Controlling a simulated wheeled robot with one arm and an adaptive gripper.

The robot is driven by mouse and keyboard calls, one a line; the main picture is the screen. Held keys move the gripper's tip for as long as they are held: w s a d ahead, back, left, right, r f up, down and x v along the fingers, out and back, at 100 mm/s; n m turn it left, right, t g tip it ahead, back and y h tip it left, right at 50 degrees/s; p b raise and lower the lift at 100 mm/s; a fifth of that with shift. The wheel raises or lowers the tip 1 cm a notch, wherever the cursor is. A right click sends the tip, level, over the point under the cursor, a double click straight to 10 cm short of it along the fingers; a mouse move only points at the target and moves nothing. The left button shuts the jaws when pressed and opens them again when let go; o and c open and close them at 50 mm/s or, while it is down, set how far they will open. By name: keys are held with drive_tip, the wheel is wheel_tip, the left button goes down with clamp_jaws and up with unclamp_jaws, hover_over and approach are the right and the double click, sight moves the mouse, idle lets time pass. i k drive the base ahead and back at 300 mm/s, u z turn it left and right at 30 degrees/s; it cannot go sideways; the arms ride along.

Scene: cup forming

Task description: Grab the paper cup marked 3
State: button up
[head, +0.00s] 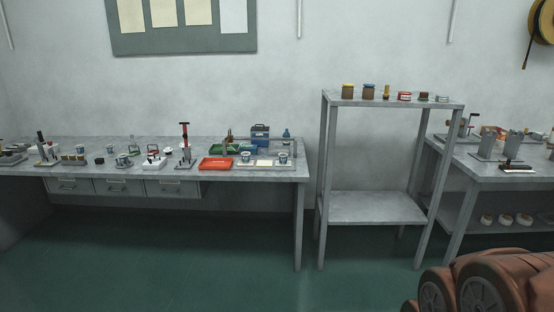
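Several small white-and-blue items that look like paper cups stand on the long grey workbench (60,148) at the left. One cup (245,157) and another cup (283,157) stand at the bench's right end, on or by a pale tray. A similar item (121,161) stands further left. They are too small for any number on them to be read, so I cannot tell which is marked 3. My gripper is not in view; only reddish-brown links of my arm show at the bottom right, far from the bench.
A red tray (217,163), a green tray (224,149), a blue box (260,134) and several small devices crowd the bench. A tall shelf (375,207) with jars on top stands right of it. A second table (490,180) is at the right. The green floor (180,260) in front is clear.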

sight(246, 158)
drive_tip(key=u, duration=0.2)
drive_tip(key=i, duration=2.6)
drive_tip(key=u, duration=0.3)
